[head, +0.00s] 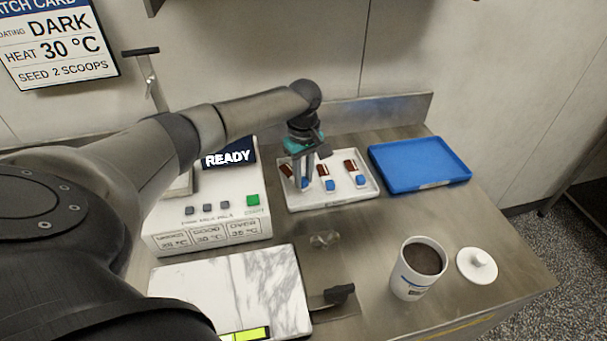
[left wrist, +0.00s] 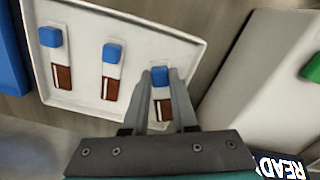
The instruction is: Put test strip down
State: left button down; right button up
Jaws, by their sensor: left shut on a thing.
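My left gripper (head: 302,184) is over the left part of a white tray (head: 338,203), pointing down. It is shut on the blue end of a test strip (left wrist: 161,77), a pale strip with a brown coated end. In the head view the strip's brown end (head: 287,171) shows beside the fingers. The strip is at the tray floor; I cannot tell whether it fully touches. Two similar strips (left wrist: 110,70) (left wrist: 58,62) lie beside it in the tray, each with a blue end and a brown end. My right gripper is not in view.
A blue tray (head: 420,164) stands right of the white tray. A machine reading READY (head: 228,158) is at the left. A marble slab (head: 270,283), a dark-handled scraper (head: 340,293), a cup of brown liquid (head: 408,284) and a white lid (head: 477,266) are in front.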

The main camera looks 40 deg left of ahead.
pick_arm(q)
jog(key=shift+f, duration=0.2)
jog(key=c, duration=0.7)
grip_release()
jog(key=shift+r, duration=0.3)
notch_tip(320, 180, up, 12)
jog(key=p, duration=0.1)
jog(key=shift+p, duration=0.4)
